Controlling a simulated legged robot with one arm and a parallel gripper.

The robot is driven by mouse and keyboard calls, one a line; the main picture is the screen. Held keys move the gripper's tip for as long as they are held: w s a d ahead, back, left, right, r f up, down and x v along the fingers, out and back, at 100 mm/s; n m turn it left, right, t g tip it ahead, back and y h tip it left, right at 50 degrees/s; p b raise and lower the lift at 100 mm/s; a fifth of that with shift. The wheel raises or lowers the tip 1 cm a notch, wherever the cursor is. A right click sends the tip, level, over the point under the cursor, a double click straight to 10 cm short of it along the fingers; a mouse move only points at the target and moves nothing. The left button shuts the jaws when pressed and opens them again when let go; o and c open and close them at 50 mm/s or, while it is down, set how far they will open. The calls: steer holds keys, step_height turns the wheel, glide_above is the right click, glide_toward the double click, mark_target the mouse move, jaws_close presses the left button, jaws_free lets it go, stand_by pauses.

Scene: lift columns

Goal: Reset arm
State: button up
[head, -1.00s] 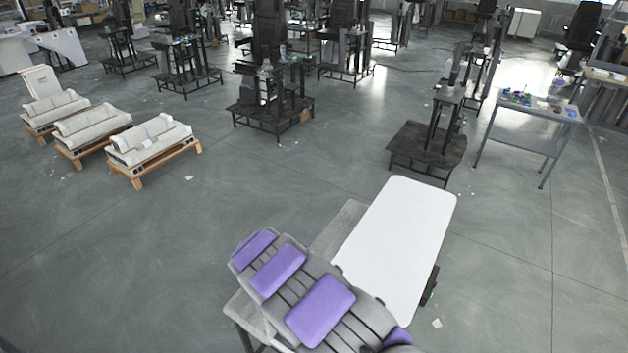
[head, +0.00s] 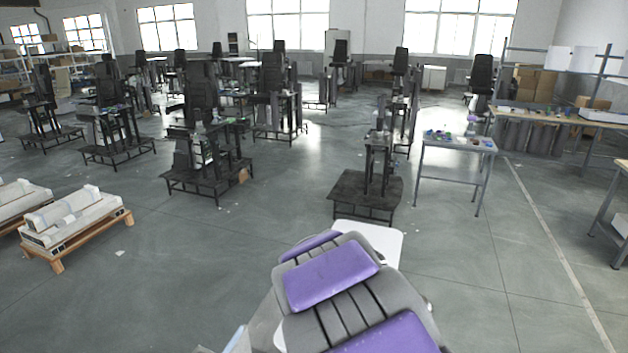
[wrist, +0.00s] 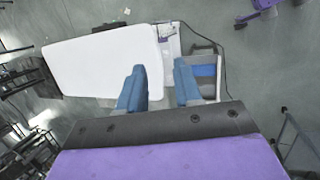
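My gripper (wrist: 160,68) shows in the wrist view as two blue fingers held apart, with nothing between them. In the head view my purple-padded grey arm rises from the bottom edge, and the fingertips cannot be made out there. A white-topped table (wrist: 100,62) lies beyond the fingers on the left in the wrist view. In the head view only its far end (head: 388,240) shows past my arm. I cannot tell the height of the fingers above it.
A black-based lift column stand (head: 365,190) is ahead. A grey table with small parts (head: 458,144) stands right of it. Pallets with wrapped pieces (head: 72,218) are at left. A grey box with a blue item (wrist: 205,70) is by the right finger.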

steer(key=s+d+f+m+g+y+b, duration=0.1)
steer(key=s+d+m+b, duration=0.25)
steer(key=s, duration=0.45)
steer(key=s+d+m+g+b, duration=0.1)
steer(key=s+d+m+b, duration=0.2)
steer(key=s, duration=0.4)
steer(key=s+f+m+g+y+b, duration=0.2)
steer(key=s+f+m+b, duration=0.2)
steer(key=s, duration=1.3)
steer(key=m, duration=0.3)
steer(key=shift+a+f+y, duration=0.2)
steer(key=shift+a+y, duration=0.1)
steer(key=shift+a, duration=0.1)
